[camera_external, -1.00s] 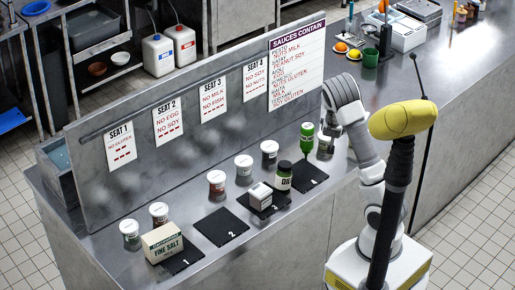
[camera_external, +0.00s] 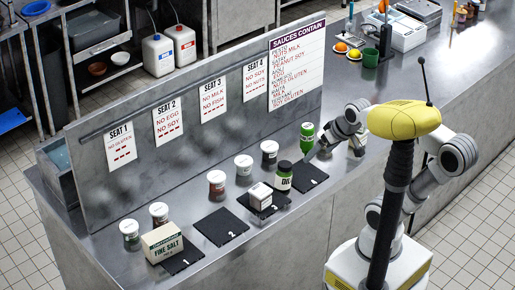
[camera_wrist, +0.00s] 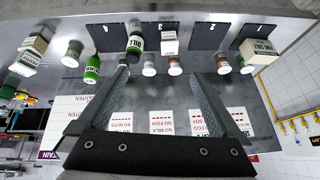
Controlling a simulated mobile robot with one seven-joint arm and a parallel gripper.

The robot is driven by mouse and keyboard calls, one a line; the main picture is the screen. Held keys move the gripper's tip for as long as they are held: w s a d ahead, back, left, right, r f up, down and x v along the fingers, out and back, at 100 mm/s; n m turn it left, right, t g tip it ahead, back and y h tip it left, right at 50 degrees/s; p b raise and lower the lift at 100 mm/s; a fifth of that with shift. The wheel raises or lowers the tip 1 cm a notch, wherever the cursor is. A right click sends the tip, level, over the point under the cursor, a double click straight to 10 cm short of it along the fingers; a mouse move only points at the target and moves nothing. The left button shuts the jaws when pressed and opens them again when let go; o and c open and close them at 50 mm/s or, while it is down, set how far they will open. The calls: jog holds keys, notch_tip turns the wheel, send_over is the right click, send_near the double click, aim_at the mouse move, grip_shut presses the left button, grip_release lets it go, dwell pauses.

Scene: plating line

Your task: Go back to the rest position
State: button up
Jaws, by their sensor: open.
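My gripper (camera_wrist: 162,75) shows in the wrist view with its two dark fingers wide apart and nothing between them. In the external view my gripper (camera_external: 318,151) is above the counter (camera_external: 233,260), near the green bottle (camera_external: 307,133). The green bottle stands upright; it also shows in the wrist view (camera_wrist: 92,70), left of the left finger. No rest position is marked in view.
A fine salt box (camera_external: 162,243) stands on the far-left mat. Mat 2 (camera_external: 220,227) and the mat right of the oil jar (camera_external: 313,178) look empty. Several lidded jars (camera_external: 217,186) line the back. An upright panel with seat cards (camera_external: 213,99) stands behind them.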

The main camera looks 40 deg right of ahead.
jog(key=shift+n+g+h, duration=0.3)
jog(key=shift+n, duration=0.2)
jog(key=s, duration=0.4)
jog(key=shift+r, duration=0.1)
